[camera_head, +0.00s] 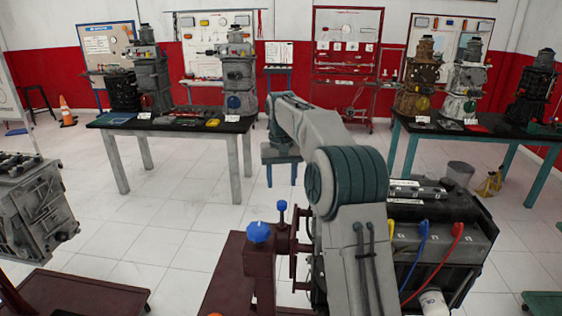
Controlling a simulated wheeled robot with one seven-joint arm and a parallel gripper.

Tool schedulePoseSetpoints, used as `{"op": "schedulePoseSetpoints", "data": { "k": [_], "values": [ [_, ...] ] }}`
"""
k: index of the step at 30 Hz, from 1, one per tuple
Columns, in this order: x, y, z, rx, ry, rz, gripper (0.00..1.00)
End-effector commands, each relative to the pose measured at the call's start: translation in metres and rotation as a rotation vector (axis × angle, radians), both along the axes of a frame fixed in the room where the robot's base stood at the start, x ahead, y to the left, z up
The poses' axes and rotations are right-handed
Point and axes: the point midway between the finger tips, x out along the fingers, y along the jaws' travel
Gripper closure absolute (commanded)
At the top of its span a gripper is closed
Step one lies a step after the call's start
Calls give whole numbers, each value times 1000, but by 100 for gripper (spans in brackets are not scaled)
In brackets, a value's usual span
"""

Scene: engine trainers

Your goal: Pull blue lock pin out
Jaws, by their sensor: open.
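Two blue-topped parts stand on the dark red engine stand (262,265) in the lower middle. One is a larger lobed blue knob (258,232) on top of the post. I cannot tell for certain which is the lock pin. My gripper (282,184) hangs at the end of my arm, pointing down, above the smaller blue cap in the picture and apparently farther away. Its fingers are apart and nothing shows between them.
A dark engine (430,235) with blue, yellow and red cables is on the right of the stand, partly behind my arm. Another grey engine (38,205) is at the left. Tables with engines (232,128) (490,140) stand farther back.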

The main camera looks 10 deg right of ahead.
Motion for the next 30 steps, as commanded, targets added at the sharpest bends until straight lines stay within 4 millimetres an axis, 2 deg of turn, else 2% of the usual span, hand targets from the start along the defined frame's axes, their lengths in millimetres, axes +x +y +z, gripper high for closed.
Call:
{"op": "schedulePoseSetpoints", "data": {
  "k": [1,6,12,26,30],
  "values": [
    [1,0,12,0,-4,0,50],
    [0,0,44,-1,-2,0,50],
    [0,0,65,0,-2,0,50],
    [0,0,70,-1,-1,0,50],
    [-10,2,77,-6,-12,8,50]
  ]
}}
